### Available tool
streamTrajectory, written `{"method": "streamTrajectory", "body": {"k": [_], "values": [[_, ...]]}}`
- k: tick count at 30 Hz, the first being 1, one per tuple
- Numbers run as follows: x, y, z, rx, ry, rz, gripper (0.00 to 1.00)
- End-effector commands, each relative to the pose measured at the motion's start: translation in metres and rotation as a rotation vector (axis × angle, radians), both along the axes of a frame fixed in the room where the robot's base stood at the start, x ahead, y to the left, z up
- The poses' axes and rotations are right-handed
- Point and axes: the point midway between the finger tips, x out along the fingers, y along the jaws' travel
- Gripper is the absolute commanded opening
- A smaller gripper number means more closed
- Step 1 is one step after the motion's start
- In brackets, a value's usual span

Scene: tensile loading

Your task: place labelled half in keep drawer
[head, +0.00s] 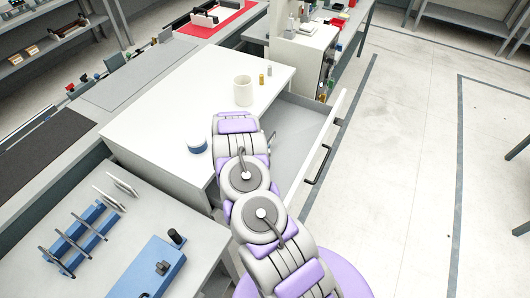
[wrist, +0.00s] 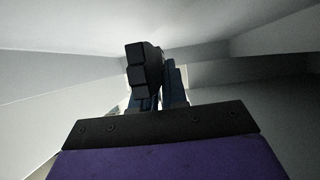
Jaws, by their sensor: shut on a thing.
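An open white drawer (head: 290,122) extends from the white-topped cabinet, with a dark handle (head: 319,165) on its front panel. No label marking it as the keep drawer can be read. My arm reaches over and into the drawer, and its own links hide the gripper in the head view. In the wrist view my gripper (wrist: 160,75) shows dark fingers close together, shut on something. The held piece is too dark and covered to make out, and no label shows. Pale grey walls (wrist: 50,95) surround the gripper, which looks to be inside the drawer.
The cabinet top (head: 160,105) carries a cream mug (head: 243,91), small brass and grey cylinders (head: 262,79) and a blue-and-white round container (head: 197,145). A blue rack (head: 80,238) and blue fixture (head: 150,270) stand on the near-left bench.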

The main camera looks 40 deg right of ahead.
Motion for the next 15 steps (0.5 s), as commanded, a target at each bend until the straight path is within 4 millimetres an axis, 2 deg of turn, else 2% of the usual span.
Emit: {"method": "streamTrajectory", "body": {"k": [8,15], "values": [[-0.001,-0.009,-0.034,0.008,0.002,-0.002,0.0],[0.0,-0.006,-0.033,0.005,-0.002,-0.002,0.0]]}}
